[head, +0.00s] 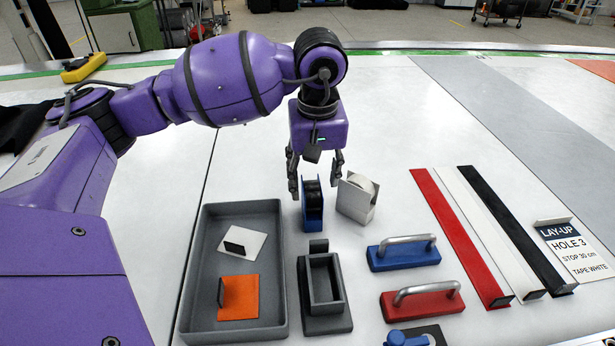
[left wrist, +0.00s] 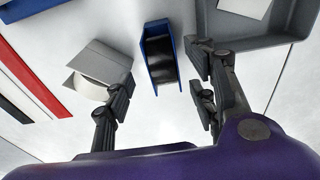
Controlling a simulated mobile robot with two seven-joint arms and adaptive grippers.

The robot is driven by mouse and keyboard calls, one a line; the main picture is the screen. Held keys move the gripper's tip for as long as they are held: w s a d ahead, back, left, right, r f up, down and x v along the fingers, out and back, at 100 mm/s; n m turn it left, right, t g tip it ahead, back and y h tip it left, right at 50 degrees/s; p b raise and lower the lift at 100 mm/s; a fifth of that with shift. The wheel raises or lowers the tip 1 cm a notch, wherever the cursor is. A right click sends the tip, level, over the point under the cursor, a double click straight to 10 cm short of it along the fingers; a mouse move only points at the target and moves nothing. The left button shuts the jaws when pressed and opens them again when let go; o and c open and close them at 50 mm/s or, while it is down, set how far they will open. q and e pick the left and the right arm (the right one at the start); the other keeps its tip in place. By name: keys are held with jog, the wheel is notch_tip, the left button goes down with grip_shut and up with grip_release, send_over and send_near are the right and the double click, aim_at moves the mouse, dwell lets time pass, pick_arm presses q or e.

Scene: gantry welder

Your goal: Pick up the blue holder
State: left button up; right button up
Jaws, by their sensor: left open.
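The blue holder (head: 313,212) stands on the white table with a black roll in it, just right of the grey tray. It also shows in the left wrist view (left wrist: 147,62), at the top centre. My left gripper (head: 315,185) is open and points down above the blue holder. In the left wrist view its two fingers (left wrist: 160,98) spread to either side, with the blue holder beyond and between them. I cannot tell from these views how far the fingertips are above it. My right gripper is not in view.
A white holder (head: 353,206) with a white roll stands close to the right of the blue one. A grey tray (head: 194,262) with a white and an orange plate lies left. A dark grey block (head: 338,318), blue (head: 398,261) and red handled blocks (head: 419,307) and long bars (head: 455,230) lie nearby.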

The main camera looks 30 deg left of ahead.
pick_arm(q)
jog(key=shift+w+a+f, duration=0.1)
jog(key=shift+w+a, duration=0.2)
jog(key=shift+w, duration=0.05)
notch_tip(320, 180, down, 8)
jog(key=shift+s+a+r+p, duration=0.15)
jog(key=shift+r+p, duration=0.1)
jog(key=shift+p, duration=0.3)
jog(key=shift+c, duration=0.6)
jog(key=c, duration=1.1)
jog(key=shift+r, duration=0.1)
grip_shut()
